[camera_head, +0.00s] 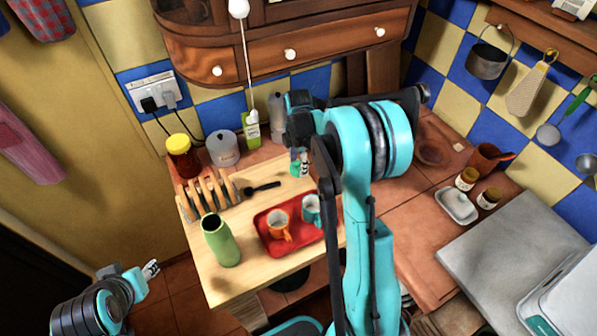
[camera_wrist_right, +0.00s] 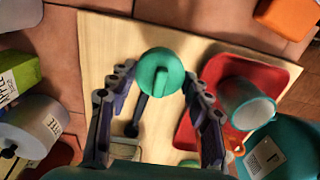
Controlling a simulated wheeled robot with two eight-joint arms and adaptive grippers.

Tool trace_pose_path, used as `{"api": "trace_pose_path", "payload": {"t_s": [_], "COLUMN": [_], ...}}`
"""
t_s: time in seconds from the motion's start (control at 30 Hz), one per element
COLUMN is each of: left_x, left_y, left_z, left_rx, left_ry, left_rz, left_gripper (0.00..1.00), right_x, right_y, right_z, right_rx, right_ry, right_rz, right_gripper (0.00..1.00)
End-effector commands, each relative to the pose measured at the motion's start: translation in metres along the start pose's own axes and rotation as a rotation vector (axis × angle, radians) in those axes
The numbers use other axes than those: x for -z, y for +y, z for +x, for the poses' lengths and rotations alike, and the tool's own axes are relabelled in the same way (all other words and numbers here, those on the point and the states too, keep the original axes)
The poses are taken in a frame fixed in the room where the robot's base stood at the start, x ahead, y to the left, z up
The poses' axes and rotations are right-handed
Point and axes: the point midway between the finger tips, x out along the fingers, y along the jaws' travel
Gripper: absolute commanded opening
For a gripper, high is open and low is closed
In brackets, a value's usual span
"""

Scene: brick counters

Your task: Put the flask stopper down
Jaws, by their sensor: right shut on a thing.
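The flask stopper (camera_wrist_right: 160,74) is a round green cap with a raised ridge on top. My right gripper (camera_wrist_right: 158,80) is shut on it, with one finger on each side in the right wrist view. In the head view the stopper (camera_head: 297,171) shows below my right gripper (camera_head: 301,160), over the back part of the pale wooden board (camera_head: 255,274). I cannot tell its height above the board. The green flask (camera_head: 221,242) stands upright on the board's front left. My left gripper (camera_head: 151,269) is low at the left, away from the board; its finger opening is too small to judge.
A red tray (camera_head: 300,246) on the board holds an orange cup (camera_head: 278,223) and a teal cup (camera_head: 311,208). A wooden rack (camera_head: 207,194) and a black utensil (camera_head: 262,187) lie left of it. A yellow-lidded jar (camera_head: 183,155) and canister (camera_head: 223,149) stand behind.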

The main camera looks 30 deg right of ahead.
Motion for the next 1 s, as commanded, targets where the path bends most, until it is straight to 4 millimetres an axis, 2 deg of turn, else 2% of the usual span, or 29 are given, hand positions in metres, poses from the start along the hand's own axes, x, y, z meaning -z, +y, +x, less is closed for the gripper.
{"api": "trace_pose_path", "payload": {"t_s": [0.23,0.63,0.67,0.73,1.0], "left_x": [-0.007,-0.009,-0.009,-0.008,-0.008], "left_y": [0.0,0.0,0.0,0.0,0.0], "left_z": [0.01,0.013,0.013,0.012,0.012], "left_rx": [0.0,0.0,0.0,0.0,0.0], "left_ry": [0.0,0.0,0.0,0.0,0.0], "left_rz": [0.0,0.0,0.0,0.0,0.0], "left_gripper": [0.4,0.4,0.4,0.4,0.4], "right_x": [0.0,0.0,0.0,0.0,0.0], "right_y": [0.0,0.0,0.0,0.0,-0.001], "right_z": [0.036,0.042,0.042,0.041,0.041], "right_rx": [0.0,0.0,0.0,0.0,0.0], "right_ry": [0.0,0.0,0.0,0.0,0.0], "right_rz": [0.0,0.0,0.0,0.0,0.0], "right_gripper": [0.25,0.25,0.52,0.7,0.7]}}
